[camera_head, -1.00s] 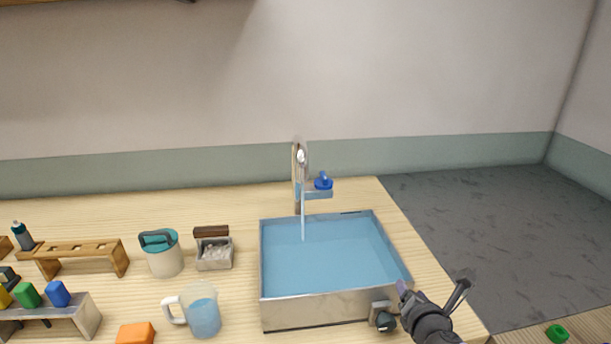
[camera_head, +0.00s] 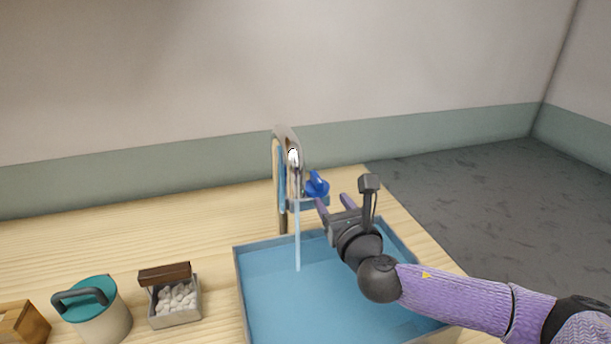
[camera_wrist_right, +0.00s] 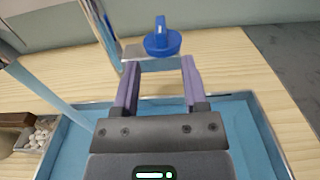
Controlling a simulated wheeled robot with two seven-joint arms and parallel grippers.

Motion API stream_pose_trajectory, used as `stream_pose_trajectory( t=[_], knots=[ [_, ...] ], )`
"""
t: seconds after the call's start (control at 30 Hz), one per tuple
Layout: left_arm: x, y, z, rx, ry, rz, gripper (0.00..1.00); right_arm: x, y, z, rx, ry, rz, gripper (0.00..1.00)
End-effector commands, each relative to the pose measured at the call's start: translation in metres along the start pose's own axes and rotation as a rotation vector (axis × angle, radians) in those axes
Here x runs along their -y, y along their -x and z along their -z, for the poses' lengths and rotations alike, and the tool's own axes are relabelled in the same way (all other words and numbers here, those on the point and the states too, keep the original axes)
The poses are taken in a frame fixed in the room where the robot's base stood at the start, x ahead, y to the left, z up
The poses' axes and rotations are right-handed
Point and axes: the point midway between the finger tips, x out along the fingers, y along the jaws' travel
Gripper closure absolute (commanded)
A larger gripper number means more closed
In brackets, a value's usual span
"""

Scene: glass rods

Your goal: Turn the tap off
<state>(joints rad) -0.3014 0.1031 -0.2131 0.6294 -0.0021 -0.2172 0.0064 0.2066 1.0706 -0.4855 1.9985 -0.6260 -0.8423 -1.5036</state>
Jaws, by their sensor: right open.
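The tap (camera_head: 291,160) stands at the back edge of the sink, and a stream of water (camera_head: 297,240) falls from it into the basin. Its blue handle (camera_head: 317,185) sits on a side arm to the right of the spout. My right gripper (camera_head: 334,200) is open just in front of the handle, over the sink. In the right wrist view the blue handle (camera_wrist_right: 162,41) is just beyond the two purple fingers, centred between them, and nothing is held. My left gripper is not in view.
The sink (camera_head: 243,290) holds blue water. To its left stand a box of white pieces with a brown block (camera_head: 165,274) on its back edge, and a teal-lidded container (camera_head: 95,308). The wood counter (camera_head: 180,235) behind them is clear.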

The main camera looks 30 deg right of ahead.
Motion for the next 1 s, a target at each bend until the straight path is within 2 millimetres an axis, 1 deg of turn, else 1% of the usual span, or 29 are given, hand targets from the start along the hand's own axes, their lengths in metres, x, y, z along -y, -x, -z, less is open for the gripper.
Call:
stream_pose_trajectory(
  t=[0.1, 0.2, 0.3, 0.4, 0.53, 0.77, 0.8, 0.97, 1.0],
  knots=[
    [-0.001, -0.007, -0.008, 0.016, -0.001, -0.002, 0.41, 0.000, -0.028, 0.001, 0.004, -0.006, 0.003, 0.44],
    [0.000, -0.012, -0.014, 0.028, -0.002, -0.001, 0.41, 0.000, -0.051, 0.002, 0.002, -0.006, 0.003, 0.44],
    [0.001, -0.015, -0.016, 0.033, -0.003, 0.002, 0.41, 0.000, -0.069, 0.001, 0.001, -0.005, 0.002, 0.44],
    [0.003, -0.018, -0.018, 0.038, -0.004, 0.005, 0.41, 0.000, -0.081, 0.001, -0.001, -0.005, 0.001, 0.44],
    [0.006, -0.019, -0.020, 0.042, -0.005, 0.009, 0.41, 0.000, -0.089, 0.001, -0.002, -0.004, 0.000, 0.44],
    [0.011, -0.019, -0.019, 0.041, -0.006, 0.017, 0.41, 0.000, -0.089, 0.000, -0.002, -0.004, 0.000, 0.44],
    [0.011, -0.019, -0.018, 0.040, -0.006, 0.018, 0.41, 0.000, -0.089, 0.000, -0.002, -0.004, 0.000, 0.53],
    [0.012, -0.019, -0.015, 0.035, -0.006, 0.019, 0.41, 0.000, -0.089, 0.000, -0.002, -0.004, 0.000, 0.86],
    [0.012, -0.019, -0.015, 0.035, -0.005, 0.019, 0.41, 0.000, -0.089, 0.000, -0.002, -0.004, 0.000, 0.95]
  ],
)
